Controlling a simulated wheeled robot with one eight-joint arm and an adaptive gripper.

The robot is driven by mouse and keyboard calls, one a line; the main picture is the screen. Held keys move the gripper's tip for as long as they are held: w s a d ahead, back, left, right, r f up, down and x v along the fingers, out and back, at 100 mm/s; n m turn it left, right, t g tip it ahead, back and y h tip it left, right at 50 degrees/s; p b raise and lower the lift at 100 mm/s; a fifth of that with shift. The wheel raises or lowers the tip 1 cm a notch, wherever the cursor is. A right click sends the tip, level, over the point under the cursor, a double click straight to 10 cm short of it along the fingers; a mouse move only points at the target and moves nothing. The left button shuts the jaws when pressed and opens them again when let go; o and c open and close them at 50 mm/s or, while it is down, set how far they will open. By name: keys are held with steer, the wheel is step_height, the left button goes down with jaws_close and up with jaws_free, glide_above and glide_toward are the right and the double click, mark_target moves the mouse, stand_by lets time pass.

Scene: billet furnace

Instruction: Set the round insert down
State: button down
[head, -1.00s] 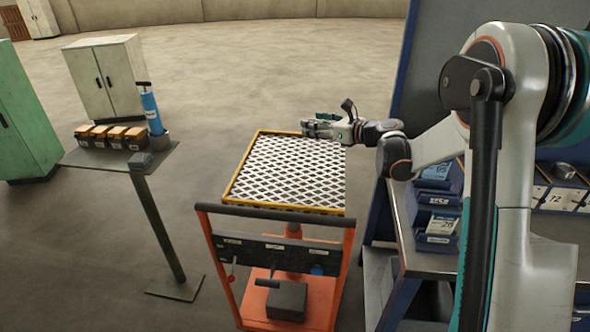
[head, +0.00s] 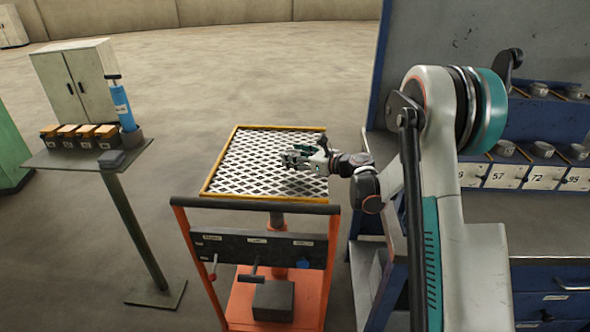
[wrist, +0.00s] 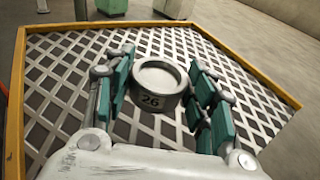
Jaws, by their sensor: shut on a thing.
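The round insert (wrist: 152,100) is a grey metal ring marked 26. In the wrist view it sits between the teal-padded fingers of my gripper (head: 290,158), which is shut on it. In the head view the insert is too small and covered to make out. My gripper is over the right-middle part of the mesh-topped cart (head: 265,198), low above or at the white lattice. The wrist view shows lattice all around the insert; whether it touches the lattice I cannot tell.
The cart's yellow rim (wrist: 90,26) edges the lattice, which is otherwise bare. A side stand (head: 60,160) at left holds orange-topped boxes and a blue cylinder (head: 121,104). A blue rack (head: 540,120) with numbered places and small round pieces stands close at right.

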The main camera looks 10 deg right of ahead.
mark_target(295, 174)
step_height(295, 174, down, 4)
steer(key=shift+f+b, duration=0.15)
steer(key=shift+b, duration=0.7)
steer(key=c, duration=0.7)
jaws_free()
steer(key=shift+s+d, duration=0.1)
steer(key=p+v, duration=0.2)
steer(key=v, duration=0.4)
steer(key=shift+r, duration=0.25)
steer(key=shift+s+d+p, duration=0.3)
steer(key=shift+s+p, duration=0.05)
steer(key=shift+s, duration=0.15)
